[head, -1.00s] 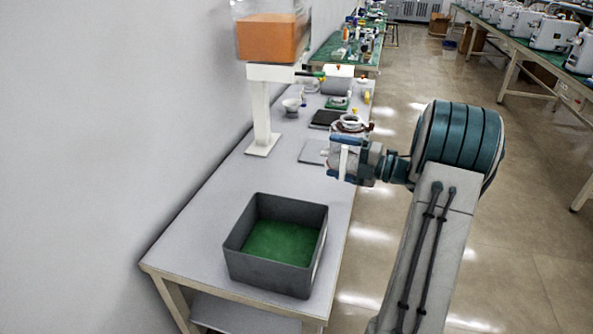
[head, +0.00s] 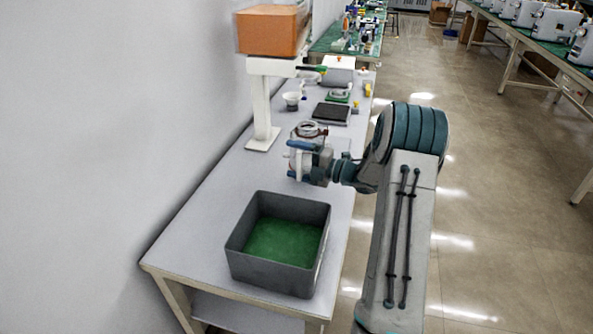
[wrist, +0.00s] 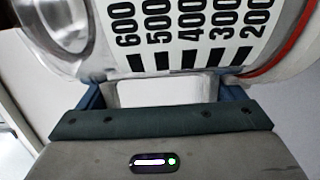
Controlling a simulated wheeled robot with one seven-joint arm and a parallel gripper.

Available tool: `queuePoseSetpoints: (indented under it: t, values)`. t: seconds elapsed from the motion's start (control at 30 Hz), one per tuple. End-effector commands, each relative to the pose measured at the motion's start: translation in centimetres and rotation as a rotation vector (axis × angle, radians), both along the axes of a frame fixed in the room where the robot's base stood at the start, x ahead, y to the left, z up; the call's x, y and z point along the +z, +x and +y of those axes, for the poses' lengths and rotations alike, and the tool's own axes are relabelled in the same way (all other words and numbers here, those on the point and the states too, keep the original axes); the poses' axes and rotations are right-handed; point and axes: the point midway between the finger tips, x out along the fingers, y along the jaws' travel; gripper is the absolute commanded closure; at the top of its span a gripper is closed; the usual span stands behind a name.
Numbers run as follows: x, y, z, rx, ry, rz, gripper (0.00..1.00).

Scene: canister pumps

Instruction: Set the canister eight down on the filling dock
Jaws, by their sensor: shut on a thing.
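My gripper (head: 300,162) is shut on a clear, round canister (head: 308,131) and holds it over the middle of the bench. In the wrist view the canister (wrist: 190,32) fills the top, with a printed scale from 600 to 200 and a red ring at right. No figure eight is readable on it. A pale flat plate (head: 343,143) on the bench is partly hidden behind the canister and gripper; it may be the filling dock, but no label shows. I cannot tell whether the canister touches anything below.
A white stand (head: 262,110) with an orange-filled tank (head: 270,32) rises behind, left of my gripper. A grey bin (head: 278,272) with a green floor stands in front. Bare bench lies left of the bin.

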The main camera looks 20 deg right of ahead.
Motion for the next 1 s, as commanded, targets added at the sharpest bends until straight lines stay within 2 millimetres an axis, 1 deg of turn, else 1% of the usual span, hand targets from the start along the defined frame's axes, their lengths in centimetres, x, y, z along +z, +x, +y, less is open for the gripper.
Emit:
queuePoseSetpoints:
  t: [0.2,0.3,0.53,0.7,0.73,0.77,1.0]
  values:
    - [-2.7,0.0,0.0,0.0,0.003,0.002,0.38]
    - [-3.7,0.0,0.0,0.0,0.001,-0.001,0.38]
    - [-3.7,0.0,0.0,0.0,-0.001,-0.002,0.38]
    - [-4.2,0.0,-0.1,0.0,-0.001,-0.002,0.38]
    - [-4.2,0.0,-0.1,0.0,0.0,0.0,0.08]
    - [-4.1,0.0,-0.1,0.0,0.0,0.0,0.0]
    - [-4.0,-0.1,-0.1,0.0,0.0,0.0,0.0]
